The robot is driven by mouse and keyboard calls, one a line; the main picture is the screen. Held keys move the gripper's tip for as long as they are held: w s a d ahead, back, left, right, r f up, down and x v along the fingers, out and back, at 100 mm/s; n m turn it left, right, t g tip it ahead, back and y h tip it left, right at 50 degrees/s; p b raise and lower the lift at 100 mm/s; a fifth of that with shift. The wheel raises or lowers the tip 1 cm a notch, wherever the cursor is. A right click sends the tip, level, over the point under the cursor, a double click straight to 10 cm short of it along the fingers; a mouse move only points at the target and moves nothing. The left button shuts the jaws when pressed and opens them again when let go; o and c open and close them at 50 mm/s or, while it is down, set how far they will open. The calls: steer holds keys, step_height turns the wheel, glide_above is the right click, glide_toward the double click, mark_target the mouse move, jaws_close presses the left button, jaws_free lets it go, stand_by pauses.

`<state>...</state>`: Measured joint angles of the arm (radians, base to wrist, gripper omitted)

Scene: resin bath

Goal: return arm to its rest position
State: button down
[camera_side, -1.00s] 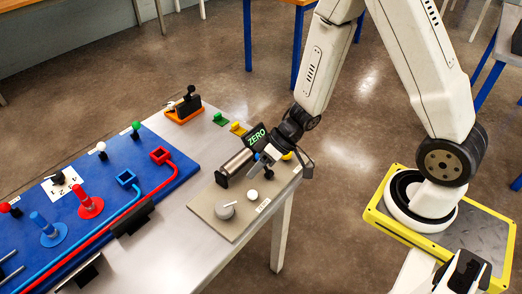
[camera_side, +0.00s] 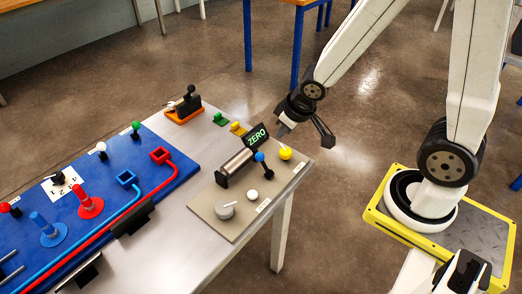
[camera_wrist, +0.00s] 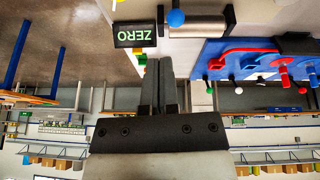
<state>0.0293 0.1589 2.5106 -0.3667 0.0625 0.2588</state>
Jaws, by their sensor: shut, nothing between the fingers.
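My gripper (camera_side: 284,128) hangs in the air just past the back right corner of the steel table (camera_side: 172,236), apart from everything on it. In the wrist view my gripper (camera_wrist: 166,62) shows its two dark fingers together, with nothing between them. The beige plate (camera_side: 206,204) on the table holds a metal cylinder (camera_side: 237,167), a blue-knobbed lever, a yellow knob (camera_side: 285,153), a white knob and a grey dial (camera_side: 226,210). A small display (camera_side: 257,137) reads ZERO; it also shows in the wrist view (camera_wrist: 135,36).
A blue panel (camera_side: 100,222) with red and blue fittings lies at the left of the table. An orange-based lever (camera_side: 184,106) stands at the back edge, with green and yellow pieces beside it. Open floor lies between the table and the yellow-edged base plate (camera_side: 496,232).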

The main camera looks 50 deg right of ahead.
steer(key=s, duration=0.1)
steer(key=s+a+r+g, duration=0.1)
steer(key=s, duration=0.1)
steer(key=s+r+g, duration=0.1)
steer(key=s, duration=0.1)
steer(key=shift+a+m, duration=0.2)
steer(key=shift+m, duration=0.2)
stand_by(0.7)
